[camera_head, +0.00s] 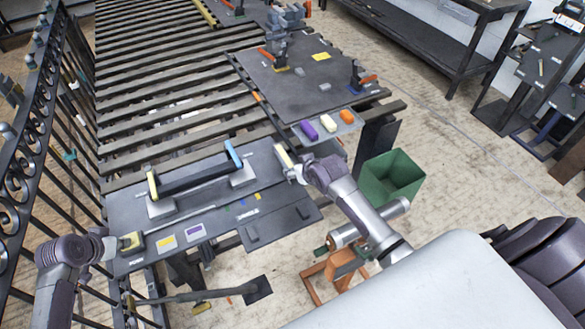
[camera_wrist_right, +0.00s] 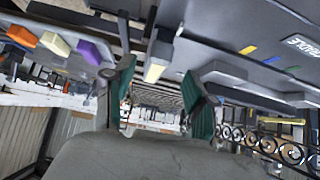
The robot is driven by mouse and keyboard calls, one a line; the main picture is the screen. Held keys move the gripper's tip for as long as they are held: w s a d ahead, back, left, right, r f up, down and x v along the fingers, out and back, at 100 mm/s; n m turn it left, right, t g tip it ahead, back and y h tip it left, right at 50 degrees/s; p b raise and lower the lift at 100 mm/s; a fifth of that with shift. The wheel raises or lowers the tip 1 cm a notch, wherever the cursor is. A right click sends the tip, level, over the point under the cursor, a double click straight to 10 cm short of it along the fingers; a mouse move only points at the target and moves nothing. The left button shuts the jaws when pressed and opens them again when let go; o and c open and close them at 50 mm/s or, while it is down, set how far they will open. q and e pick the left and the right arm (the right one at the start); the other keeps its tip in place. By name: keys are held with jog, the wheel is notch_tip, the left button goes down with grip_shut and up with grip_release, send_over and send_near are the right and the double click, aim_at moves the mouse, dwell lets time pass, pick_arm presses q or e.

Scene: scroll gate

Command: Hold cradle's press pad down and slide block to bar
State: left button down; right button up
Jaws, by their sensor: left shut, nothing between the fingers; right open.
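The dark cradle (camera_head: 195,178) lies across two light grey supports on the near table, with a yellow end piece (camera_head: 152,186) at left and a blue one (camera_head: 233,155) at right. A yellowish square pad (camera_head: 131,241), seemingly the press pad, is at the table's left end. My left gripper (camera_head: 116,245) is shut and empty right at this pad; I cannot tell whether it touches. A pale yellow block (camera_head: 284,157) stands at the table's right end, and in the right wrist view (camera_wrist_right: 155,70) it shows between the fingers. My right gripper (camera_wrist_right: 161,100) is open beside the block, not holding it.
Behind the block, a tray (camera_head: 347,126) holds purple, cream and orange pieces. A green bin (camera_head: 393,177) stands on the floor at right. Flat yellow (camera_head: 166,243) and purple (camera_head: 195,231) labels mark the table front. A scroll railing (camera_head: 40,120) runs along the left.

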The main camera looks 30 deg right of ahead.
aim_at(284, 161)
jog(key=shift+x, duration=2.55)
jog(key=shift+c, duration=0.3)
grip_shut()
jog(key=shift+a, duration=0.1)
